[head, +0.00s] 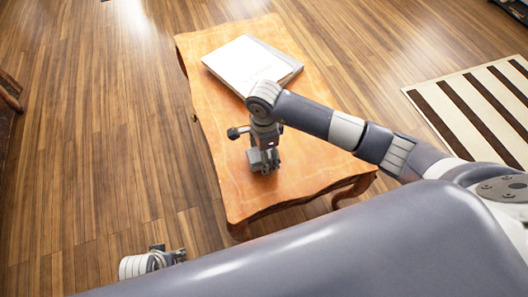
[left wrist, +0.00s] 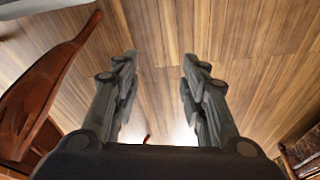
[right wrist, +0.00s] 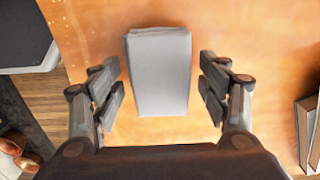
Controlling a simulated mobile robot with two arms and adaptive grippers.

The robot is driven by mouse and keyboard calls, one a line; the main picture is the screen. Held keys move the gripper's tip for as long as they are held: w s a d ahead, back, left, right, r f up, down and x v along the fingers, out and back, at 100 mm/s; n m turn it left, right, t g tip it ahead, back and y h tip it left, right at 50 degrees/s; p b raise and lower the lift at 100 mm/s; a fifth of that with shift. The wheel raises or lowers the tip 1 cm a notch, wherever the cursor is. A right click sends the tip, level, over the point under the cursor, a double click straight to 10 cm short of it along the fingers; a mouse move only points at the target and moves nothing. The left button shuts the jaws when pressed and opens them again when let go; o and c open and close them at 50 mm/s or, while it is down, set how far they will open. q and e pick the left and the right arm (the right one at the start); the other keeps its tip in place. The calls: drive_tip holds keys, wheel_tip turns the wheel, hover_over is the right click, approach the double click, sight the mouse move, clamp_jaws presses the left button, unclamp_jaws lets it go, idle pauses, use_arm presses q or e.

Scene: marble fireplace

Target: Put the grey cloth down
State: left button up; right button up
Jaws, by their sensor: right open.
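The grey cloth (right wrist: 160,75) shows in the right wrist view as a folded, pale block that appears to lie flat on the orange wooden table (head: 215,115). My right gripper (head: 264,163) is low over the near part of the table. In the right wrist view its fingers (right wrist: 159,66) are open, one on each side of the cloth, with a gap on both sides. In the head view the cloth is hard to tell apart from the grey gripper. My left gripper (head: 172,256) is at the lower left, off the table. In the left wrist view its fingers (left wrist: 158,75) are open and empty above the floor.
A white-covered book (head: 250,65) lies at the table's far end. Book edges (right wrist: 308,130) also show at the right of the right wrist view. A striped rug (head: 480,105) lies to the right. The wooden floor (head: 100,150) left of the table is clear.

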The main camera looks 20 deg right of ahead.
use_arm(q)
wheel_tip(320, 180, down, 6)
drive_tip(key=s+p, duration=0.1)
drive_tip(key=shift+s+g, duration=0.3)
drive_tip(key=shift+s, duration=0.1)
use_arm(e)
wheel_tip(320, 180, up, 12)
use_arm(q)
drive_tip(key=shift+a, duration=0.1)
